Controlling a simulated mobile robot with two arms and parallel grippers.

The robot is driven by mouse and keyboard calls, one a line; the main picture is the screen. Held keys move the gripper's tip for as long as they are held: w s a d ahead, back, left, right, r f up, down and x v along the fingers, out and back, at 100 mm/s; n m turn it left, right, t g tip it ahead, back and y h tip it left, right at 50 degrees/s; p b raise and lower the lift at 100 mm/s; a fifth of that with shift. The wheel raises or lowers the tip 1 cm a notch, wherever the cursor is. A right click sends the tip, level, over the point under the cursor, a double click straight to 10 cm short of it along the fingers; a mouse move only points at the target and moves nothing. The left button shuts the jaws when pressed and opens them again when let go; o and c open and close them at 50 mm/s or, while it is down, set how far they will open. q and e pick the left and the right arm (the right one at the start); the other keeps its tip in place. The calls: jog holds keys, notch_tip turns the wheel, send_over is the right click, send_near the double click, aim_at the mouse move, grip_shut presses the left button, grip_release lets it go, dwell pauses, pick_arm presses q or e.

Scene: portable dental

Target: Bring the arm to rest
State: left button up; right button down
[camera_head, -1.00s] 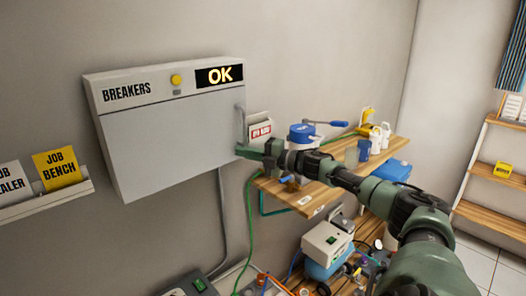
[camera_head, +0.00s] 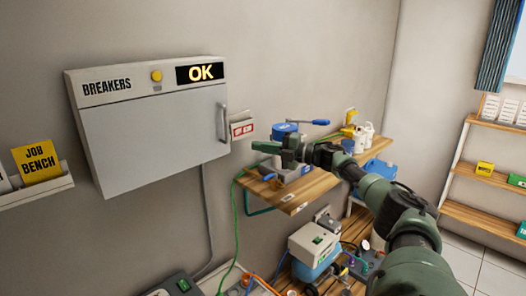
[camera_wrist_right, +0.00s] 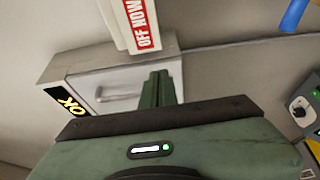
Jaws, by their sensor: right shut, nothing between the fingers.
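My right arm reaches in from the lower right in the head view. Its green right gripper (camera_head: 264,147) is shut and empty, in front of the wooden wall shelf, to the right of the breaker box (camera_head: 150,135) and apart from its handle (camera_head: 224,123). The box door is closed, and its display (camera_head: 201,72) reads OK. In the right wrist view the shut fingers (camera_wrist_right: 157,88) point toward the box (camera_wrist_right: 135,65) and its handle (camera_wrist_right: 118,94). My left gripper is not in view.
A wall shelf (camera_head: 292,203) with bottles and a blue-lidded container (camera_head: 286,128) lies behind my arm. A small red-and-white sign holder (camera_head: 242,128) hangs beside the box. Equipment (camera_head: 313,243) sits below.

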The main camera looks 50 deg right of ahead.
jog(key=w+a+f+m+h, duration=0.1)
jog(key=w+a+f+m, duration=0.2)
jog(key=a+f, duration=0.55)
jog(key=w+a+f+m+h, duration=0.15)
jog(key=w+a+f, duration=0.25)
jog(key=a+f, duration=0.4)
jog(key=s+a+f+m+g+h, duration=0.2)
jog(key=s+a+f+m, duration=0.25)
jog(key=a+f, duration=0.35)
jog(key=s+a+f+m+g+h, duration=0.1)
jog(key=s+a+f+m+g, duration=0.1)
jog(key=s+a+f+m, duration=0.45)
jog(key=s+a+f+m+g, duration=0.1)
jog(key=s+a+g, duration=0.3)
jog(key=s, duration=0.6)
jog(key=s+a+f+m+g, duration=0.1)
jog(key=s+a+m+g, duration=0.15)
jog(key=s+a, duration=0.5)
jog(key=s+a+f+m+g, duration=0.1)
jog(key=s+a+g, duration=0.2)
jog(key=s, duration=0.9)
notch_tip(320, 180, down, 25)
jog(key=g, duration=0.2)
jog(key=s+d+f, duration=0.3)
jog(key=s+f, duration=1.4)
jog(key=shift+s+d+n+g, duration=0.15)
jog(key=shift+s+n+g, duration=0.15)
jog(key=shift+s+g, duration=0.1)
